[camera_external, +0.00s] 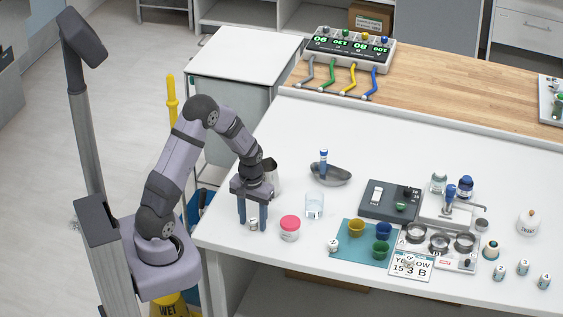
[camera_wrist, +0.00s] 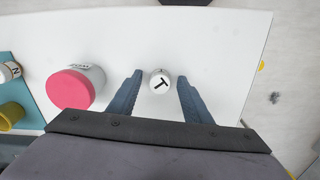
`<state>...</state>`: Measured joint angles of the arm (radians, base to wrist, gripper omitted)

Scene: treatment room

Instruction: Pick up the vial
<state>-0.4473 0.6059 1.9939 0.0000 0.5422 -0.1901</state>
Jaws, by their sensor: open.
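A small white vial (camera_wrist: 160,83) with a black letter T on its top stands between my fingers in the wrist view. In the external view the same small vial (camera_external: 252,224) stands on the white table near its left front edge, at the lower end of my gripper. My gripper (camera_external: 254,218) is open and points down, with one finger on each side of the vial. In the wrist view my gripper (camera_wrist: 160,76) shows a gap between each finger and the vial. Nothing is held.
A pink-lidded jar (camera_external: 290,228) stands just right of my gripper, with a clear glass (camera_external: 314,206) behind it. A teal mat (camera_external: 350,251) with coloured cups lies further right. More small vials (camera_external: 499,272) stand at far right.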

